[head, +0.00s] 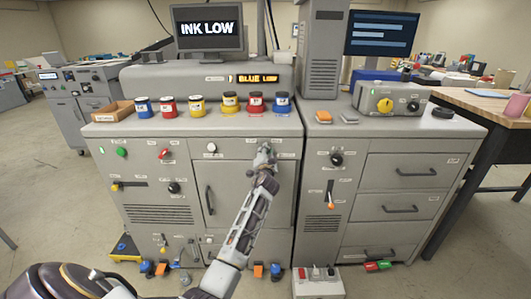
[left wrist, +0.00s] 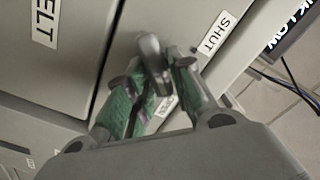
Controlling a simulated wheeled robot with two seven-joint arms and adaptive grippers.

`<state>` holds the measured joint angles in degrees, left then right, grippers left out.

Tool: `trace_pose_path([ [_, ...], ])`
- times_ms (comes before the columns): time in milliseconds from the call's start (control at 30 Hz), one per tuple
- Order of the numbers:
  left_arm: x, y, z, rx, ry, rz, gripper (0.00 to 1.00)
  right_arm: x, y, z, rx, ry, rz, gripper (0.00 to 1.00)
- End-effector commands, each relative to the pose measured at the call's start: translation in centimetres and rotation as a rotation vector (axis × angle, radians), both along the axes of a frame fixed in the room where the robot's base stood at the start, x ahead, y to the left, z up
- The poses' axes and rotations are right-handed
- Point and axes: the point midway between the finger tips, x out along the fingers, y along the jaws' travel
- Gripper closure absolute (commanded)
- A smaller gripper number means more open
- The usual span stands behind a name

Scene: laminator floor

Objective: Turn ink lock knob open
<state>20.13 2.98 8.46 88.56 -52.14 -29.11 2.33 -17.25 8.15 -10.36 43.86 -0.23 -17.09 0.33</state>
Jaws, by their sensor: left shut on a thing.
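The ink lock knob (left wrist: 152,52) is a grey lever-like handle on the grey cabinet front, beside a SHUT label (left wrist: 217,33). My left gripper (left wrist: 155,85) has its green-padded fingers closed around it, one on each side. In the head view my left gripper (head: 265,158) is at the upper right of the cabinet door and hides most of the knob. A second label between the fingers is partly covered, so I cannot read it. My right gripper is not in view.
The monitor (head: 208,28) reads INK LOW and a small display (head: 258,79) reads BLUE LOW. Several ink pots, among them a blue one (head: 282,104), stand on the cabinet top. A door handle (head: 209,200) sits left of my arm. The drawer unit (head: 400,207) stands at right.

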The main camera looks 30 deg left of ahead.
Motion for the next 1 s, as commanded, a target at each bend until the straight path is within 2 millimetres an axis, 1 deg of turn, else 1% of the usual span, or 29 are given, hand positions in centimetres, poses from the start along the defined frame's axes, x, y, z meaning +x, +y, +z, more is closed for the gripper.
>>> trace_pose_path([
  [267, 0.01, -0.07, -0.11, 0.000, 0.002, -0.001, 1.00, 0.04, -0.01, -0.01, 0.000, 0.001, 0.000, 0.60],
  [300, 0.01, -0.07, -0.11, 0.000, 0.002, -0.001, 0.73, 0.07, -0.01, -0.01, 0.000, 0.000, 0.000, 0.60],
  [400, 0.01, -0.07, -0.09, 0.000, 0.001, -0.001, 0.61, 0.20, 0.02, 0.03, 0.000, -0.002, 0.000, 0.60],
  [767, -0.04, -0.06, -0.03, 0.000, -0.001, -0.001, 0.61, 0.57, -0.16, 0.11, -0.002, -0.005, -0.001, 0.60],
  [1000, -0.72, -0.51, -0.07, 0.000, 0.000, -0.001, 0.61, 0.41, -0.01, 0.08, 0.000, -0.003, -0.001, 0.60],
])
